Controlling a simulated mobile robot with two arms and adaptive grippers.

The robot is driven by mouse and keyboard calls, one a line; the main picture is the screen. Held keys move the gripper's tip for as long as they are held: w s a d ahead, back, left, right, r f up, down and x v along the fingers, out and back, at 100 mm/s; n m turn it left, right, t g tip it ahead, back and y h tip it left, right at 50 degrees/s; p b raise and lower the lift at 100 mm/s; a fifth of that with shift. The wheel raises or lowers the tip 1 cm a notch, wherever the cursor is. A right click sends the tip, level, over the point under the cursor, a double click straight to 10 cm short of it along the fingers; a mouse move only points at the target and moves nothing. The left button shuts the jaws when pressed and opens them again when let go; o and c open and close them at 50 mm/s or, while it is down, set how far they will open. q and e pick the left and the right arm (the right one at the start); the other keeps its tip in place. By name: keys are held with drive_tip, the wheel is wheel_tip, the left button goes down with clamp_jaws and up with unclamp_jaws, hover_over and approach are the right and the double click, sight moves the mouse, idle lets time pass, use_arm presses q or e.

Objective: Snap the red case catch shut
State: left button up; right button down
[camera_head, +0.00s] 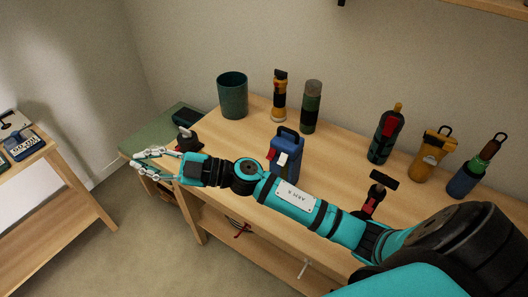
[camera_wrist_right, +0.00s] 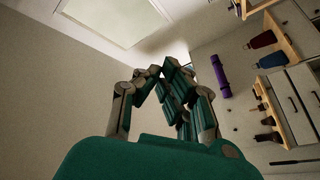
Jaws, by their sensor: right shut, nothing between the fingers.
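My right arm reaches across the head view from the lower right, and its gripper (camera_head: 143,163) is at the left, in front of the green-topped surface. In the wrist view the right gripper's fingers (camera_wrist_right: 153,72) are drawn together with nothing between them. I cannot make out a suitcase or its red catch for certain in either view. A blue container (camera_head: 288,154) with a black handle and a red strip stands on the wooden table behind my arm. A dark object with some red (camera_head: 187,140) sits just beyond the gripper, partly hidden. My left gripper is not in view.
The wooden table (camera_head: 345,165) holds a dark green cup (camera_head: 232,95) and several bottles and flashlights. A low green-topped surface (camera_head: 150,135) adjoins its left end. Another wooden table (camera_head: 50,185) stands at far left, with open floor (camera_head: 140,245) between.

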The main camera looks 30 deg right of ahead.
drive_tip(key=s+d+f+n+g+h+p, duration=0.1)
drive_tip(key=s+d+f+n+g+h, duration=0.4)
drive_tip(key=n+g+h, duration=0.5)
drive_tip(key=d+r+m+h, duration=0.1)
drive_tip(key=d+m+h, duration=0.2)
drive_tip(key=d, duration=0.7)
drive_tip(key=w+d+r+m+g+h, duration=0.1)
drive_tip(key=d+r+m+h, duration=0.1)
drive_tip(key=d+h, duration=0.3)
drive_tip(key=d+m, duration=0.1)
drive_tip(key=d, duration=0.3)
drive_tip(key=shift+w+d+r+m+p, duration=0.3)
drive_tip(key=shift+d+p, duration=0.1)
